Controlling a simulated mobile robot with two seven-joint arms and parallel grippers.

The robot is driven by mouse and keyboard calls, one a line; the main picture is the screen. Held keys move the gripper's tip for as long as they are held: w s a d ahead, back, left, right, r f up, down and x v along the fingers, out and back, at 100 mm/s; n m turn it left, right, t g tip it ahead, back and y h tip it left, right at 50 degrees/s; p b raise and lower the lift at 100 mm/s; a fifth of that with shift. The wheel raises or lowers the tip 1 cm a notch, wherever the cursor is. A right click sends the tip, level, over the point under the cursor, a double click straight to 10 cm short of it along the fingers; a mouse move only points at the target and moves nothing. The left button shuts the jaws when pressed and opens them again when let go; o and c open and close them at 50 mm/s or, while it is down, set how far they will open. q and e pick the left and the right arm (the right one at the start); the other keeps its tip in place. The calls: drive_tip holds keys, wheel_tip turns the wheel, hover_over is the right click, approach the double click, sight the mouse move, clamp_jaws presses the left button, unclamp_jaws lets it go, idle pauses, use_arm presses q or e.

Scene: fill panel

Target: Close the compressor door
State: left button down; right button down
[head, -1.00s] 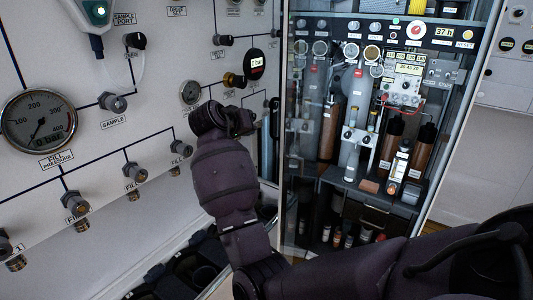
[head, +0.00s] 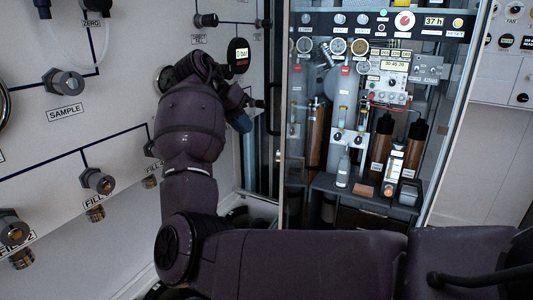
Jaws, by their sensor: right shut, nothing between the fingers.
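The compressor door (head: 291,190) is a tall, clear, glass-like panel with a pale frame, in the middle of the head view. The compressor's cylinders and gauges show through or behind it. I cannot tell exactly how far the door stands open. A dark upright bar like a handle (head: 274,118) is by its left edge. My right gripper (head: 243,118) is shut and empty, left of that bar, in front of the wall panel. My own wrist partly hides it, and I cannot tell if it touches anything. My left gripper is out of view.
The white fill panel (head: 110,135) with fittings, labels and a small round display (head: 238,56) fills the left, close to my right arm. Inside the compressor stand brown cylinders (head: 382,145) and a control box (head: 388,80).

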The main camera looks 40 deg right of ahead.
use_arm(q)
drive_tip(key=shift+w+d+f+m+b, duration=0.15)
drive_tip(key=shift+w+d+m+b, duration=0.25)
drive_tip(key=shift+b, duration=0.8)
use_arm(e)
drive_tip(key=x, duration=0.9)
drive_tip(key=shift+d+f, duration=0.25)
drive_tip(key=shift+f, duration=0.05)
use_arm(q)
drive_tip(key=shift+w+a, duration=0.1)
use_arm(e)
drive_tip(key=shift+s, duration=0.15)
